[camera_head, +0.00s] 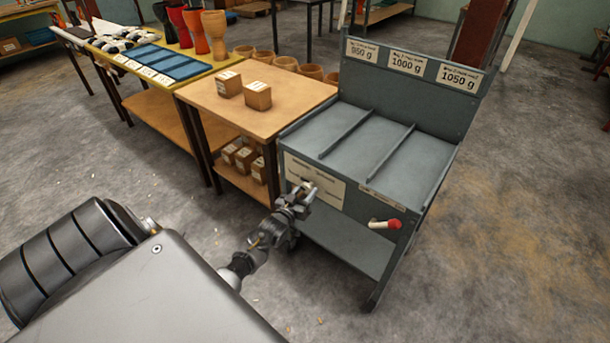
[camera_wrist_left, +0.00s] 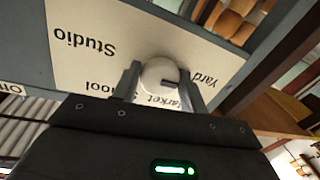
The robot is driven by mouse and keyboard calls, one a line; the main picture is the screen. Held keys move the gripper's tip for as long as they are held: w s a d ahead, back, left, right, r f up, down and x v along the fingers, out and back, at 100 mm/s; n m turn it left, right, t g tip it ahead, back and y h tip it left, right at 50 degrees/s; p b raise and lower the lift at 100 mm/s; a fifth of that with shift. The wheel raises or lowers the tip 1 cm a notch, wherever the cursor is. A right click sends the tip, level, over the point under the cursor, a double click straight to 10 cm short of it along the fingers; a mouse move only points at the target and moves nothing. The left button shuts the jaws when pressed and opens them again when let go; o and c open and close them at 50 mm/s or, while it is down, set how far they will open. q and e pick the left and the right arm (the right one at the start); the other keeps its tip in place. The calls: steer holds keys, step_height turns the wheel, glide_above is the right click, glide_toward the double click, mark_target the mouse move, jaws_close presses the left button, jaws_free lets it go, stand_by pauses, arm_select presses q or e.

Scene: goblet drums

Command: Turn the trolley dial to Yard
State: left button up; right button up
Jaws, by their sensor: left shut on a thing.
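The grey trolley (camera_head: 437,170) stands right of centre in the head view, with a cream dial plate (camera_head: 328,189) on its front. In the left wrist view the plate (camera_wrist_left: 95,60) appears upside down, with the words Studio, Yard, Market and a partly hidden word ending in "ool". The round white dial (camera_wrist_left: 158,74) sits between the fingers of my left gripper (camera_wrist_left: 160,85), which is shut on it. A dark mark on the dial faces right in that view, towards the Yard and Market side; I cannot tell which word exactly. My left gripper (camera_head: 304,192) is at the plate in the head view.
A red-tipped lever (camera_head: 385,224) sticks out of the trolley front, right of the plate. The trolley top has three empty bays under weight signs (camera_head: 407,62). A wooden table (camera_head: 255,110) with two small boxes (camera_head: 258,96) stands close on the left. The floor at right is clear.

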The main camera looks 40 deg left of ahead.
arm_select(q)
steer(key=o, duration=1)
steer(key=shift+c, duration=0.2)
steer(key=shift+s, duration=0.25)
steer(key=s+d, duration=0.1)
steer(key=s, duration=0.9)
steer(key=shift+d+p, duration=0.3)
steer(key=shift+p, duration=0.05)
arm_select(e)
steer(key=shift+s+d+f, duration=0.15)
steer(key=shift+s+d, duration=0.5)
steer(key=shift+s, duration=0.25)
arm_select(q)
steer(key=shift+s, duration=0.1)
